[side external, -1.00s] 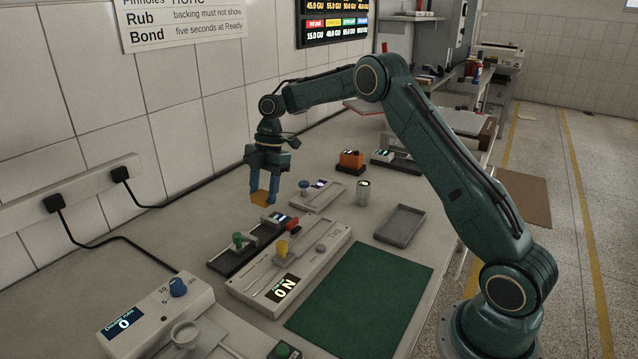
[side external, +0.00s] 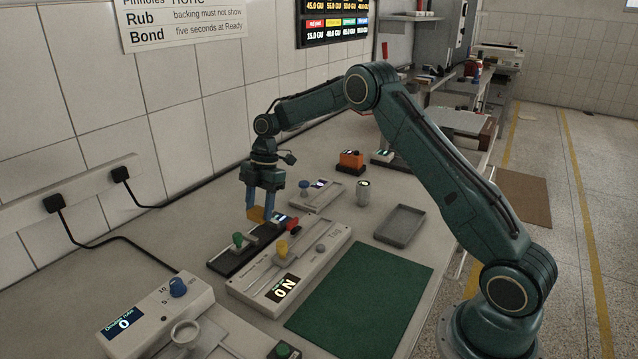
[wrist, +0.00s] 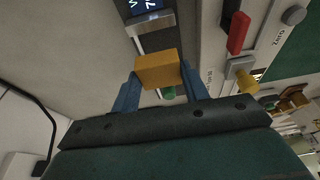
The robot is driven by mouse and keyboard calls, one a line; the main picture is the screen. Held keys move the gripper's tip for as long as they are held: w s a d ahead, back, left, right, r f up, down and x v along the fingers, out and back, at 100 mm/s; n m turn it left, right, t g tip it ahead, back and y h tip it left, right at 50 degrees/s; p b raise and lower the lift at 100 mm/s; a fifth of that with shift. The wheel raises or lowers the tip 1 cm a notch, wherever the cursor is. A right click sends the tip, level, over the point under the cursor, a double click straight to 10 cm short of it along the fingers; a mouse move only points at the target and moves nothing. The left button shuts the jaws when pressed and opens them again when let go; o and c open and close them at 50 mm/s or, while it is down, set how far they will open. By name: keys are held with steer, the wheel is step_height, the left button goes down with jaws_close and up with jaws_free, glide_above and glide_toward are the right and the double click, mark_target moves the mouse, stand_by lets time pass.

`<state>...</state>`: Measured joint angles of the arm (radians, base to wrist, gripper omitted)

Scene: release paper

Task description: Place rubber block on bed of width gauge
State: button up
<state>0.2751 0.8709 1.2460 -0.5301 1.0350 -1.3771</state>
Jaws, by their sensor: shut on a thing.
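My gripper (side external: 258,207) is shut on an amber rubber block (side external: 257,215), which hangs between its blue fingers. The block (wrist: 157,68) also shows between the fingertips in the wrist view. The dark, long device with a green knob (side external: 238,240) looks like the width gauge (side external: 228,262). In the side view the block is at its far part, near its small display (side external: 280,219); whether it touches the gauge I cannot tell. In the wrist view the gauge's display (wrist: 148,6) is cut off at the top edge, and the block hides part of the gauge.
A pale instrument (side external: 318,262) with a yellow knob (side external: 281,247) and a red part (side external: 293,224) lies close alongside. A green mat (side external: 362,300), an empty grey tray (side external: 400,226) and a small device with a blue knob (side external: 304,188) are nearby.

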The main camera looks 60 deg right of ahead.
mark_target(261, 220)
steer(key=shift+f, duration=2.2)
steer(key=shift+f, duration=0.15)
steer(key=o, duration=1)
steer(key=v, duration=1.2)
steer(key=shift+r, duration=0.25)
